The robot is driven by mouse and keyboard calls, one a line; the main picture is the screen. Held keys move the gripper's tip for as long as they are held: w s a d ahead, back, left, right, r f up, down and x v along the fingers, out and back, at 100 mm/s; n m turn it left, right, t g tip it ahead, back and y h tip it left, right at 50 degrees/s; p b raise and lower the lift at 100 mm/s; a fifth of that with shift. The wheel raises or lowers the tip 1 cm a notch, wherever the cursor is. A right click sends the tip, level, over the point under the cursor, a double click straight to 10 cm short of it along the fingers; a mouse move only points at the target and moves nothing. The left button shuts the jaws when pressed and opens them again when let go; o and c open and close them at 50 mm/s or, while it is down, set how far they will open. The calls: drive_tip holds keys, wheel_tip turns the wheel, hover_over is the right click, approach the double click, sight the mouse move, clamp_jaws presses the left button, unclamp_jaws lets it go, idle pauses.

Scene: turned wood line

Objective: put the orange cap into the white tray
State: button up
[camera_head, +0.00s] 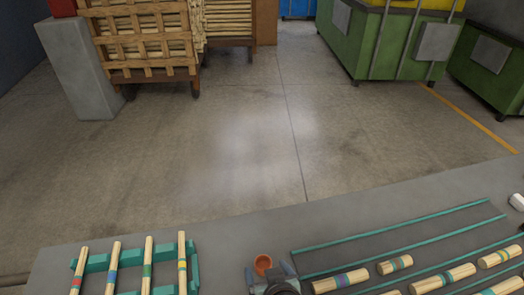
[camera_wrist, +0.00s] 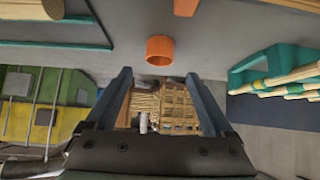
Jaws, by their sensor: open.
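The orange cap (camera_head: 262,262) is on the grey table beside my gripper in the head view. It also shows in the wrist view (camera_wrist: 160,46), just beyond my fingertips and roughly centred between them, with its hollow side visible. My gripper (camera_wrist: 159,75) is open, with two dark fingers spread apart and nothing between them. In the head view my gripper (camera_head: 270,272) is at the bottom edge, partly cut off. No white tray is clearly visible; a small white object (camera_head: 517,202) is cut off at the right edge, and I cannot tell what it is.
Left of the cap, a teal rack (camera_head: 100,263) holds several striped wooden rods. To the right, dark lanes with teal rails (camera_head: 400,233) carry several striped rods. Beyond the table is open concrete floor (camera_head: 230,150), with wooden crates (camera_head: 145,35) and green bins (camera_head: 390,45) at the back.

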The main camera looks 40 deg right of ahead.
sight(261, 259)
drive_tip(key=shift+f+x, duration=0.2)
drive_tip(key=shift+x, duration=3.1)
drive_tip(key=shift+s+a, duration=0.1)
drive_tip(key=shift+s, duration=0.15)
drive_tip(key=shift+c, duration=0.4)
clamp_jaws()
